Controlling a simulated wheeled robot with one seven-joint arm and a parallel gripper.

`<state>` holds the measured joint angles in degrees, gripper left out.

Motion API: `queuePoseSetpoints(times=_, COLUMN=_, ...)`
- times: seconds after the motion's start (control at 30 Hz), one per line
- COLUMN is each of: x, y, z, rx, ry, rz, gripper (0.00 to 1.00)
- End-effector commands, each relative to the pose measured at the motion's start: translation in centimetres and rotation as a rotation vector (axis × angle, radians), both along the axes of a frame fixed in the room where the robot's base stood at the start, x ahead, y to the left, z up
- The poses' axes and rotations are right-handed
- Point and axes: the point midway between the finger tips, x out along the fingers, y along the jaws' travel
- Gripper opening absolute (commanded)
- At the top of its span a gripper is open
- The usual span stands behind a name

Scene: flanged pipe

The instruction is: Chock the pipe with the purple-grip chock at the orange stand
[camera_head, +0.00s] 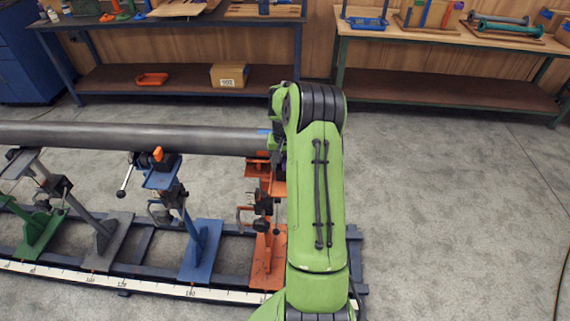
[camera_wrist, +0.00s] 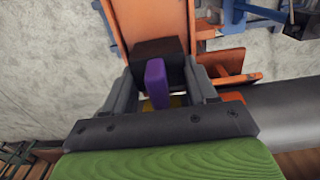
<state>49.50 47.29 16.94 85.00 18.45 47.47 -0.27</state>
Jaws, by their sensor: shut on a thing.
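My gripper (camera_wrist: 164,80) is shut on the purple grip (camera_wrist: 156,83) of a chock in the wrist view. The chock's dark block (camera_wrist: 158,48) sits just beyond the grip, over or against the orange stand (camera_wrist: 150,14). The grey pipe (camera_wrist: 285,112) is to the right in that view. In the head view the pipe (camera_head: 130,136) lies level across the stands, and its right end is at my green arm. The orange stand (camera_head: 268,258) is partly behind my arm, which hides most of my gripper and the chock. I cannot tell whether the chock touches the pipe.
A blue stand (camera_head: 202,248), a grey stand (camera_head: 108,240) and a green stand (camera_head: 40,232) stand on a rail with a white scale (camera_head: 130,283). An orange piece (camera_head: 157,154) is on the blue stand. Benches line the back wall. The floor at right is clear.

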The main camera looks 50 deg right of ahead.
Motion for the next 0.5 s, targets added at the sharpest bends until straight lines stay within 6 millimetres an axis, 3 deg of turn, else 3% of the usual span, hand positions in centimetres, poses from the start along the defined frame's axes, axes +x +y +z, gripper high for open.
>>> queuePoseSetpoints(times=0.4, x=0.53, y=-0.64, z=-0.01, rx=-0.001, ry=-0.001, rz=0.001, gripper=0.20)
queuePoseSetpoints(times=0.43, x=0.52, y=-0.63, z=-0.02, rx=-0.001, ry=-0.001, rz=0.001, gripper=0.60)
queuePoseSetpoints(times=0.5, x=0.51, y=-0.63, z=-0.04, rx=-0.001, ry=-0.001, rz=0.001, gripper=0.71)
